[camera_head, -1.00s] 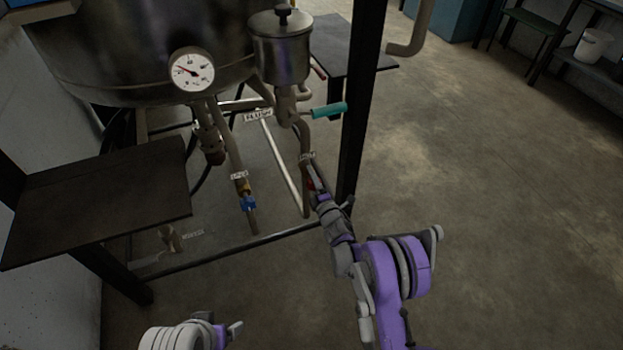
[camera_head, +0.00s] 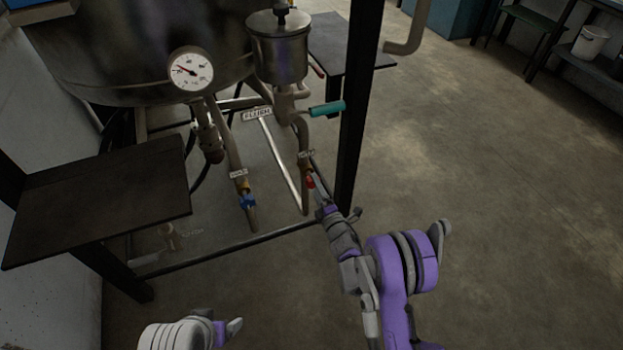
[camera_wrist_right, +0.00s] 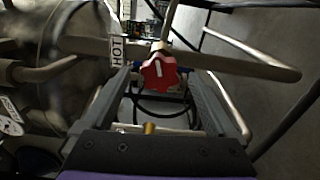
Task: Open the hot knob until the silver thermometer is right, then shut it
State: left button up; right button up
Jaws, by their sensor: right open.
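The red hot knob (camera_head: 310,182) is on a pipe below the small steel pot. In the right wrist view the red knob (camera_wrist_right: 159,72) has a white pointer mark, and a HOT tag (camera_wrist_right: 117,51) hangs beside it. My right gripper (camera_head: 319,193) is open, just in front of the knob; in its wrist view the knob appears between the two fingers, and I cannot tell if they touch it. The silver-rimmed thermometer dial (camera_head: 191,69) is on the big tank; its red needle points left and slightly up. My left gripper (camera_head: 228,329) is at the bottom edge, its jaws unclear.
A blue knob (camera_head: 248,201) is on the pipe left of the red one. A teal handle (camera_head: 327,108) sticks out above, near a black post (camera_head: 358,100). A dark shelf (camera_head: 100,198) stands at left. The floor at right is clear.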

jog(key=v, duration=0.5)
dwell(7.5)
